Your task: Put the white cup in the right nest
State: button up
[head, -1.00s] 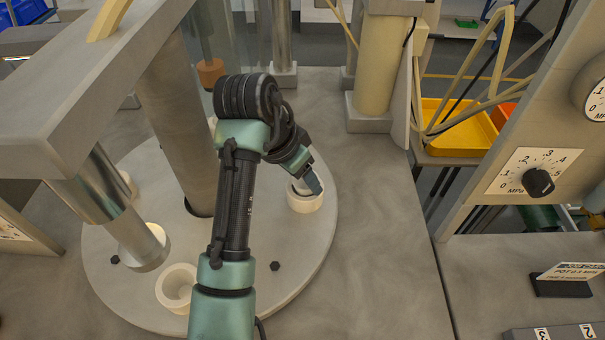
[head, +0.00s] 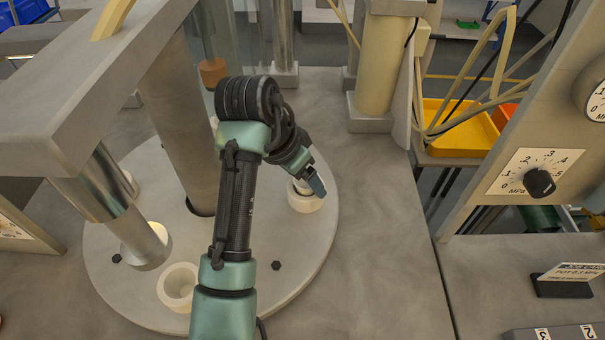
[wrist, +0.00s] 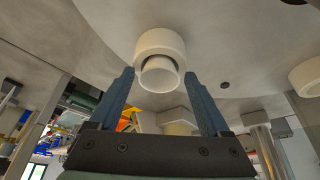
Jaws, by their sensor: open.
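The white cup (head: 301,187) stands in the right nest (head: 305,204), a cream ring on the round grey table. In the wrist view the cup (wrist: 159,76) shows as a pale cylinder inside the nest ring (wrist: 160,44), looking straight, with a dark gap around part of it. My gripper (head: 314,185) is at the right nest, partly hidden by its own wrist in the head view. In the wrist view its two blue fingers (wrist: 159,82) are spread, one on each side of the cup, with gaps visible.
An empty nest (head: 178,287) sits at the front of the round table (head: 245,300). A steel press cylinder (head: 128,225) stands over the left side, beside a thick central column (head: 180,130). A yellow tray (head: 458,128) lies beyond. Bare grey bench lies right of the round table.

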jog(key=shift+s+d+r, duration=0.1)
jog(key=shift+s, duration=0.05)
jog(key=p+v, duration=0.4)
jog(key=v, duration=0.8)
jog(key=w+d+r+n+t, duration=0.1)
jog(key=w+d+r+t, duration=0.15)
jog(key=r+t, duration=0.4)
jog(key=w+d+r+n+t+h, duration=0.1)
jog(key=d+r+t, duration=0.2)
jog(key=r, duration=0.6)
jog(key=w+d+r+n+t, duration=0.2)
jog(key=d+r+t, duration=0.15)
jog(key=r, duration=0.45)
jog(key=s+a+r+n+t+y, duration=0.2)
jog(key=s+r+t, duration=0.3)
jog(key=s+r, duration=0.3)
jog(key=s+a+r+n+t+y, duration=0.2)
jog(key=s+a+r+n+t, duration=0.1)
jog(key=s+r+t, duration=0.3)
notch_tip(320, 180, up, 3)
jog(key=shift+s+a+r, duration=0.1)
jog(key=shift+s+a, duration=0.05)
jog(key=shift+s, duration=1.05)
